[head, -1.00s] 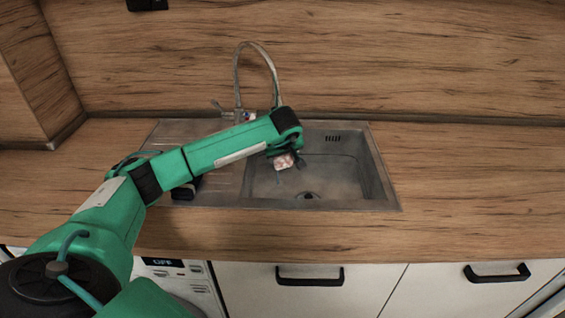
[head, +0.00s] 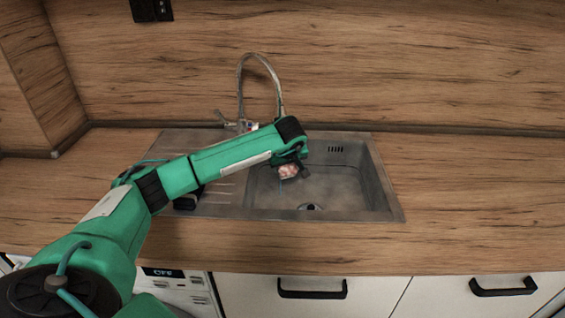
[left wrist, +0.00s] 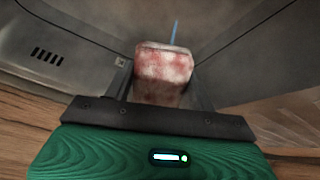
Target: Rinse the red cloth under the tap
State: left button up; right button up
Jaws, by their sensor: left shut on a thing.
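My left gripper (head: 292,160) is shut on the red cloth (head: 288,171), a small mottled red-and-white bundle, and holds it over the left part of the sink basin (head: 350,185). In the left wrist view the cloth (left wrist: 163,72) sits between the two fingers. A thin blue line (left wrist: 175,32) shows just beyond it; I cannot tell if it is water. The tap (head: 240,85) arches behind my left wrist, which hides its outlet. Its lever (head: 226,119) is at the left of its base. My right gripper is not in view.
A ribbed drainboard (head: 225,200) lies left of the basin, partly under my left arm. A dark object (head: 187,200) shows there below the arm. The drain (head: 310,207) is near the basin's front. The wooden counter (head: 470,190) is clear on the right.

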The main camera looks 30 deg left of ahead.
pick_arm(q)
jog(key=shift+w+d, duration=0.2)
jog(key=shift+d, duration=0.05)
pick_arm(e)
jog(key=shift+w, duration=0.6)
pick_arm(q)
jog(key=shift+s+a, duration=0.1)
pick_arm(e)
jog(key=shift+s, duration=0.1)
pick_arm(q)
jog(key=shift+s+a, duration=0.25)
jog(key=shift+a, duration=0.1)
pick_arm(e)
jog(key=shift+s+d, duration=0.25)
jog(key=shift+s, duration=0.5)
pick_arm(q)
jog(key=shift+d, duration=0.1)
